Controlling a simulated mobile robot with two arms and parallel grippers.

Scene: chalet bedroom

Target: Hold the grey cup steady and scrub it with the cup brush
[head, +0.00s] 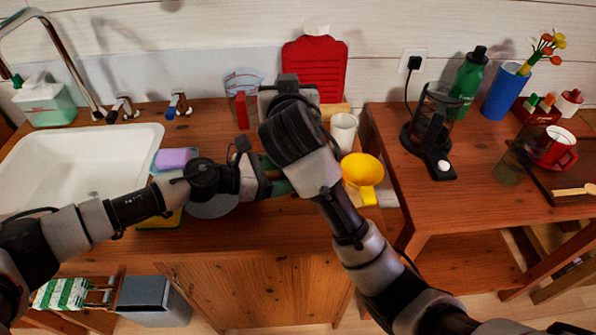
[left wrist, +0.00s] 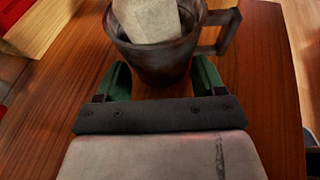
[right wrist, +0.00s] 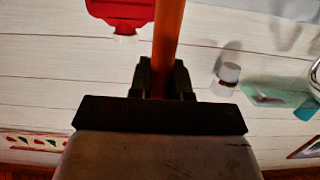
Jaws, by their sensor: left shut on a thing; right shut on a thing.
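The grey cup (left wrist: 155,60) shows in the left wrist view as a dark, worn mug, upright on the wooden counter, its handle to the right. My left gripper (left wrist: 163,76) is shut on its body, with a green-padded finger on each side. A pale, block-like brush head (left wrist: 150,18) is inside the cup's mouth. In the right wrist view my right gripper (right wrist: 163,80) is shut on an orange handle (right wrist: 168,40), which appears to be the cup brush's. In the head view my right arm hides the cup and brush.
A white cup (head: 343,130) and a yellow mug (head: 362,170) stand close to the right of my right arm. A purple sponge (head: 174,159) and the white sink (head: 75,165) are at left. A gap separates the right table (head: 470,190).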

